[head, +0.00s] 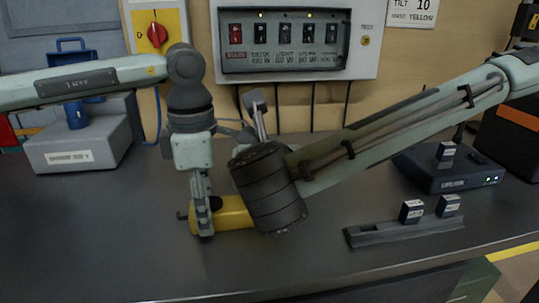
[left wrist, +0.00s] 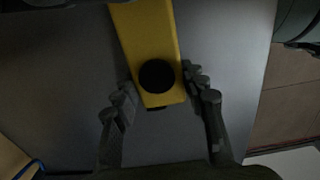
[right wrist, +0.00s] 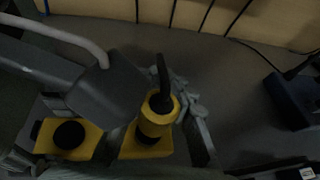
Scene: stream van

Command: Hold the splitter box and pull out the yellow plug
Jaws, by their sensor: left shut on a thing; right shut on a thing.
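The yellow splitter box (head: 236,214) lies on the dark bench. It has round black sockets, and one shows in the left wrist view (left wrist: 138,30). My left gripper (head: 203,218) points down and is shut across the box's left part, with a finger on each side. The yellow plug (right wrist: 155,120) stands upright over the box's right part, with a black boot on top. My right gripper (right wrist: 168,106) is shut on the plug. I cannot tell how deep the plug sits. In the head view, my right wrist hides the plug and the right gripper's fingertips.
A dark rail (head: 390,232) with small black blocks lies at right on the bench. A dark device with lights (head: 455,178) stands behind it. A grey box (head: 80,145) stands at the back left. A switch panel (head: 295,65) hangs on the wall. The bench's front left is clear.

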